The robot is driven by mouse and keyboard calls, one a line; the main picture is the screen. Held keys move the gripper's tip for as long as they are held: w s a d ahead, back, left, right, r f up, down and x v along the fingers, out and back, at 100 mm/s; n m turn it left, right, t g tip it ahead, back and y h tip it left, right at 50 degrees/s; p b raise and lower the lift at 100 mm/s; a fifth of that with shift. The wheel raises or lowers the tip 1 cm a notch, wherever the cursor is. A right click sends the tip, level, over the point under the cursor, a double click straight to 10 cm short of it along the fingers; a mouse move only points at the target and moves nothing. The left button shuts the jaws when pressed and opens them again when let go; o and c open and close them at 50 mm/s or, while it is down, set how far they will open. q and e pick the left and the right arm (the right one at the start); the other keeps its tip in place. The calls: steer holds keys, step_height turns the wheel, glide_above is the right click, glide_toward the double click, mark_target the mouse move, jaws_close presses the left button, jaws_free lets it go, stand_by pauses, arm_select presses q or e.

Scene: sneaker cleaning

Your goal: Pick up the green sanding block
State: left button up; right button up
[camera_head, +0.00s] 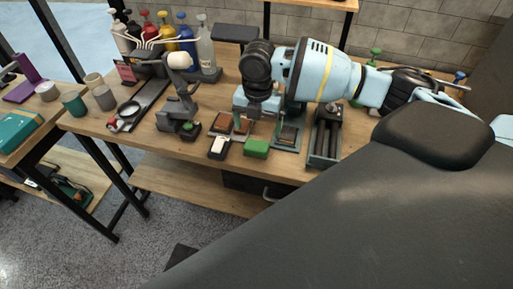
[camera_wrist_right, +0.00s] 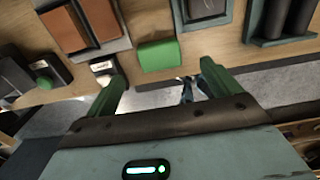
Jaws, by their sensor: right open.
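The green sanding block (camera_head: 256,149) lies near the front edge of the wooden workbench (camera_head: 200,165). In the right wrist view the green block (camera_wrist_right: 160,56) lies beyond my fingertips, roughly centred between them. My right gripper (camera_head: 257,120) points down just behind and above the block in the head view. In the right wrist view its two green fingers (camera_wrist_right: 163,85) are spread wide with nothing between them. The block is apart from the fingers. My left gripper is not in view.
A black-and-white brush or block (camera_head: 219,147) sits just left of the green block. Trays with brown blocks (camera_head: 222,124) and a dark block (camera_head: 289,134) are close behind. A roller rack (camera_head: 325,140) stands right.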

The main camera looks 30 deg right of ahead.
mark_target(257, 145)
steer(key=shift+s+a+f, duration=0.1)
steer(key=shift+a+f, duration=0.05)
steer(key=shift+f, duration=1.75)
steer(key=shift+a+f, duration=0.1)
steer(key=shift+f, duration=1.75)
steer(key=shift+c, duration=0.3)
steer(key=c, duration=1.1)
steer(key=shift+r, duration=0.15)
